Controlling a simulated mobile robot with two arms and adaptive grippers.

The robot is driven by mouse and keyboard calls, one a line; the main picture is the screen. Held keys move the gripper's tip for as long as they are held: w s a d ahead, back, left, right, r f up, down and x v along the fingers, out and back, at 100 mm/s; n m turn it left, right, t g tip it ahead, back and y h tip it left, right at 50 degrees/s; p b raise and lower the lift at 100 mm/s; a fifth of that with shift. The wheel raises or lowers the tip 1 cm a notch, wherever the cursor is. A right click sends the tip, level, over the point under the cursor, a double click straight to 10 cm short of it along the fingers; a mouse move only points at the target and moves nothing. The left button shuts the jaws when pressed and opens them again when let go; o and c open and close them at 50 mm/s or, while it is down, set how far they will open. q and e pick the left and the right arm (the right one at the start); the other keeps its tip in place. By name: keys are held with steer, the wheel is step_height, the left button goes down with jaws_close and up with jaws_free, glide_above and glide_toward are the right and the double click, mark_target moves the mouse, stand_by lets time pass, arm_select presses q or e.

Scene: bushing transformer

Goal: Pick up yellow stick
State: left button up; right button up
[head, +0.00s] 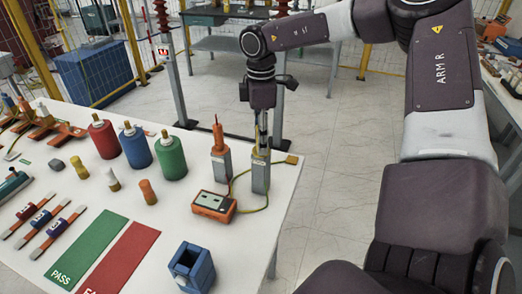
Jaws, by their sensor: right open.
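My right gripper (262,132) points down over the right grey block holder (261,176) near the table's right edge. It is open. A thin sliver of yellow, likely the yellow stick (256,138), shows at the fingers just above that holder. The fingers hide most of it, and I cannot tell whether they touch it. An orange-red stick (218,137) stands upright in the left grey holder (221,166), just left of the gripper. My left gripper is not in view.
An orange meter (213,206) with a yellow-green cable sits in front of the holders. Red (103,138), blue (135,148) and green (169,156) cylinders stand to the left. A blue square container (191,268) and green (90,248) and red (122,262) mats lie nearer.

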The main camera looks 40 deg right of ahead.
steer(key=shift+s, duration=0.1)
steer(key=shift+c, duration=1.5)
jaws_close()
steer(key=shift+r, duration=0.1)
